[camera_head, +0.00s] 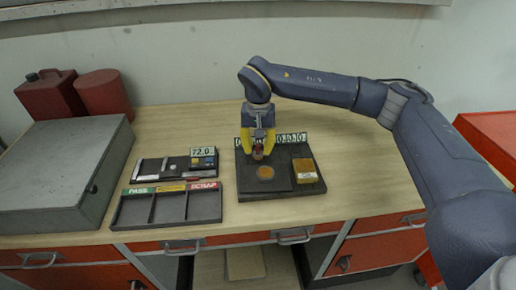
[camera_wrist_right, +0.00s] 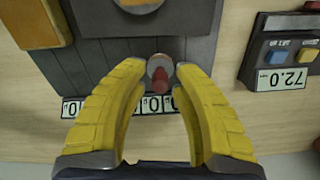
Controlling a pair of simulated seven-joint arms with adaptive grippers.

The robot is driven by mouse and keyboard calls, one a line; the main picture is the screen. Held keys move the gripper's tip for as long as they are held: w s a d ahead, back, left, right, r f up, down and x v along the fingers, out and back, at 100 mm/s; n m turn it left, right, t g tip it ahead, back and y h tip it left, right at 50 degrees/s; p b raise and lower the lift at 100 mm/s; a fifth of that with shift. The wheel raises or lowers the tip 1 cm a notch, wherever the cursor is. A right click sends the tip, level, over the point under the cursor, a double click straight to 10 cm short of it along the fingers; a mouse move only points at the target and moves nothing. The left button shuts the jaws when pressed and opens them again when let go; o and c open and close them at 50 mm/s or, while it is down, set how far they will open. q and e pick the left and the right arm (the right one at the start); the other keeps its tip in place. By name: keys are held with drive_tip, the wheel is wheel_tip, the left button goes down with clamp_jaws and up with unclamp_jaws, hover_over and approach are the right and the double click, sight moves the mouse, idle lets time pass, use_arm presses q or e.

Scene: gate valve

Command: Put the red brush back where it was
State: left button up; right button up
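A small red piece, which seems to be the red brush (camera_wrist_right: 160,80), is between my right fingertips in the right wrist view, over a round grey piece (camera_wrist_right: 160,63). In the head view it shows as a small reddish spot (camera_head: 258,153) below the yellow fingers. My right gripper (camera_wrist_right: 161,68) is open around it, with a narrow gap visible on each side; it also shows in the head view (camera_head: 258,147) over the back of the dark board (camera_head: 246,180). Whether the red piece sits in the grey piece cannot be told. My left gripper is not in view.
The board also bears a round orange-brown disc (camera_head: 265,172) and a yellow block (camera_head: 304,170). Number plates line its back edge. Left of it are a 72.0 display unit (camera_head: 203,158), a labelled three-part tray (camera_head: 168,222) and a grey case (camera_head: 65,170). The wooden table (camera_head: 365,160) is clear at right.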

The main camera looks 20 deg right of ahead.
sight(258, 145)
wheel_tip(258, 145, up, 11)
drive_tip(key=shift+r, duration=0.2)
idle(0.4)
idle(1.5)
